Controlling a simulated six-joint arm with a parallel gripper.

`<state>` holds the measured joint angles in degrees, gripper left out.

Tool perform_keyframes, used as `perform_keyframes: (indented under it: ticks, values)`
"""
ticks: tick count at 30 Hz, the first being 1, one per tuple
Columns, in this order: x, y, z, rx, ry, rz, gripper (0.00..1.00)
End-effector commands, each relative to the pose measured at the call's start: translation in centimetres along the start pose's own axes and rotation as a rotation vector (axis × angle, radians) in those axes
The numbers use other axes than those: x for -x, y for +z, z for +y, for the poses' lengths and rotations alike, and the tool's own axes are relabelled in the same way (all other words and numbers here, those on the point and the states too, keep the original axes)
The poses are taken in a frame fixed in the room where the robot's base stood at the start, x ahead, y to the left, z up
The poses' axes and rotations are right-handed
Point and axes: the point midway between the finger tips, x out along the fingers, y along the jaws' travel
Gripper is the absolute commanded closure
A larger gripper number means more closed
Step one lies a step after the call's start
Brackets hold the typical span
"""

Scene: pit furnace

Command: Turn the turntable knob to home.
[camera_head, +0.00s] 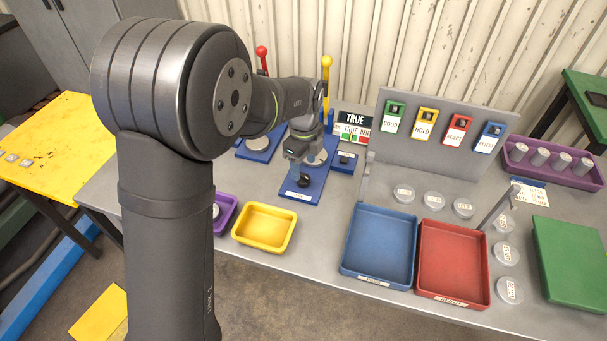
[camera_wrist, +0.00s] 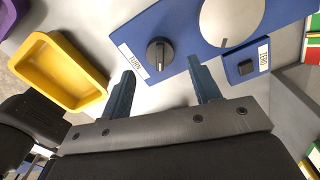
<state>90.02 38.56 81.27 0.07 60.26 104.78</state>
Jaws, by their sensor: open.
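The turntable knob (camera_wrist: 160,54) is a round black dial with a raised grip bar on a blue base plate (camera_wrist: 190,55), beside a white label. A pale grey round turntable disc (camera_wrist: 232,18) sits on the same plate. My gripper (camera_wrist: 162,66) is open and empty, its two fingertips apart on either side of the knob in the wrist view. I cannot tell whether they touch it. In the head view my gripper (camera_head: 300,173) is low over the blue plate (camera_head: 309,186) and hides the knob. The knob's exact pointing direction is unclear.
A small blue button box (camera_wrist: 247,66) labelled ZERO stands right of the plate. A yellow tray (camera_head: 264,228) and purple tray (camera_head: 223,213) lie in front. Upright red (camera_head: 262,58) and yellow (camera_head: 326,68) levers stand behind. Blue (camera_head: 381,245) and red (camera_head: 453,262) trays lie right.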

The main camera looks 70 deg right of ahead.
Motion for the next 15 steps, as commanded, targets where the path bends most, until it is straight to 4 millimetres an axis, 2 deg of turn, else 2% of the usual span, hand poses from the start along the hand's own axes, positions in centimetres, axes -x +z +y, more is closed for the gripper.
perform_keyframes:
  ticks: [3, 6, 15]
  values:
    - [-2.3, 0.0, 0.1, 0.000, 0.004, 0.001, 0.43]
    - [-3.6, 0.0, 0.0, 0.000, 0.003, 0.000, 0.43]
    - [-4.9, 0.0, 0.0, 0.000, 0.001, 0.000, 0.43]
